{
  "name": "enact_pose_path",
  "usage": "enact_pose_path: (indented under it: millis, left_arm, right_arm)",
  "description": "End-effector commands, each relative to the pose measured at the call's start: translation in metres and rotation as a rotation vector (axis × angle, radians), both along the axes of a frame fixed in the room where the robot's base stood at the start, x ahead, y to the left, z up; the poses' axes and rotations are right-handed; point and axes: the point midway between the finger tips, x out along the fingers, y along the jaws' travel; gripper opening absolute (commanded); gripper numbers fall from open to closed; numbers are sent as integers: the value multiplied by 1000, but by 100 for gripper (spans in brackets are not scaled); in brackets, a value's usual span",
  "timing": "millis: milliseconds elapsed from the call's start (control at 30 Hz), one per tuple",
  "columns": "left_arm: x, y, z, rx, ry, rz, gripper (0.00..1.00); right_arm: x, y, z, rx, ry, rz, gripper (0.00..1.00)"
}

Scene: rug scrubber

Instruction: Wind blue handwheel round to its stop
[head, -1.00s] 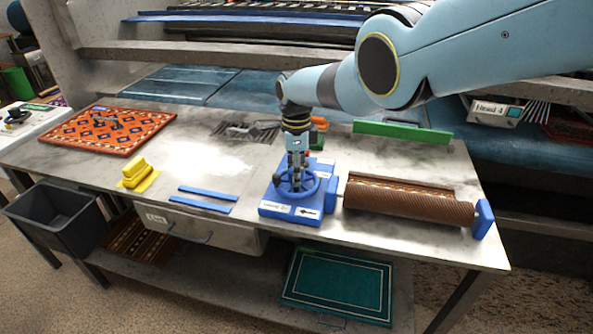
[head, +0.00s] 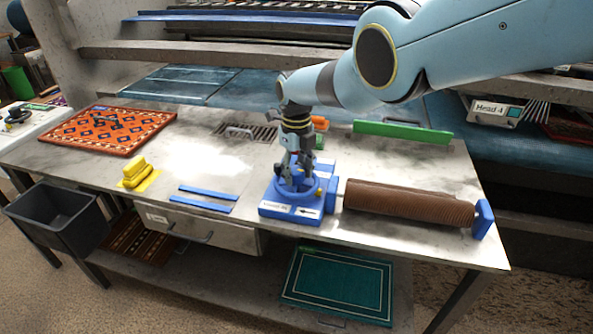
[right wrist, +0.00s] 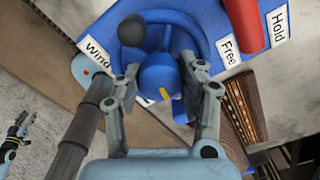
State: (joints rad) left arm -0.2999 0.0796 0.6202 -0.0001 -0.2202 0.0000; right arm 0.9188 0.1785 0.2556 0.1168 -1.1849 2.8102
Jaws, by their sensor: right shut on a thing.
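The blue handwheel (head: 312,192) sits on a blue base (head: 290,210) on the bench. In the right wrist view the handwheel (right wrist: 203,40) has a round hub with a yellow mark and a black knob (right wrist: 131,30) at its upper left. My right gripper (head: 297,172) reaches down onto the wheel from above. In the wrist view its fingers (right wrist: 163,80) close on either side of the hub. A red lever (right wrist: 244,22) stands beside the "Free" and "Hold" labels. A brown roll (head: 410,205) lies right of the base.
A green bar (head: 402,132) stands behind the roll. Blue strips (head: 205,198), a yellow block (head: 138,173) and a patterned rug (head: 110,130) lie to the left. A drain grate (head: 247,131) is behind the wheel. A dark bin (head: 58,218) stands front left.

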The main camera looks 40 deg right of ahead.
Motion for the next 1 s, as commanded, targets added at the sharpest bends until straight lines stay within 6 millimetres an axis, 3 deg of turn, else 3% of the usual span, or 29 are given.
enact_pose_path:
  millis: [733,767,933,1000]
  left_arm:
    - [0,0,0,0,0,0,40]
    - [0,0,0,0,0,0,40]
    - [0,0,0,0,0,0,40]
    - [0,0,0,0,0,0,40]
  right_arm:
    - [3,-1,2,-1,-7,-94,7]
    - [3,-1,3,-1,-7,-94,41]
    - [2,-1,2,-1,-5,-94,63]
    - [1,0,1,-1,-4,-93,63]
